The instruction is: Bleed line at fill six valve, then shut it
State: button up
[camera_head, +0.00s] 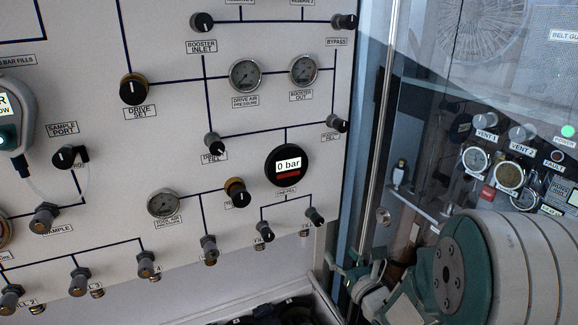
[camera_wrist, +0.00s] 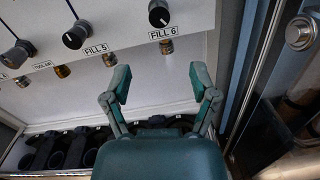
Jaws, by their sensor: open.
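The fill six valve is a black knob (camera_wrist: 158,14) above the FILL 6 label (camera_wrist: 162,33) at the top of the wrist view. A white mark shows on its lower right. A brass-coloured outlet (camera_wrist: 166,46) hangs under the label. In the head view the fill six valve (camera_head: 314,216) is at the panel's lower right. The round digital gauge (camera_head: 287,164) above it reads 0 bar. My gripper (camera_wrist: 160,78) is open and empty, its two green fingers below the valve and apart from it. In the head view my gripper (camera_head: 358,283) is right of the panel edge.
The FILL 5 knob (camera_wrist: 75,35) is left of fill six. Dark bottles or holders (camera_wrist: 80,150) stand in a rack below the panel. A metal frame post (camera_head: 375,130) and a glass door with a round handle (camera_wrist: 300,33) close in on the right.

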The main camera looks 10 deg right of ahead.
aim_at(319, 224)
dwell(0.3)
jog(key=x, duration=1.2)
jog(key=shift+r, duration=0.15)
jog(key=shift+c, duration=0.2)
grip_shut()
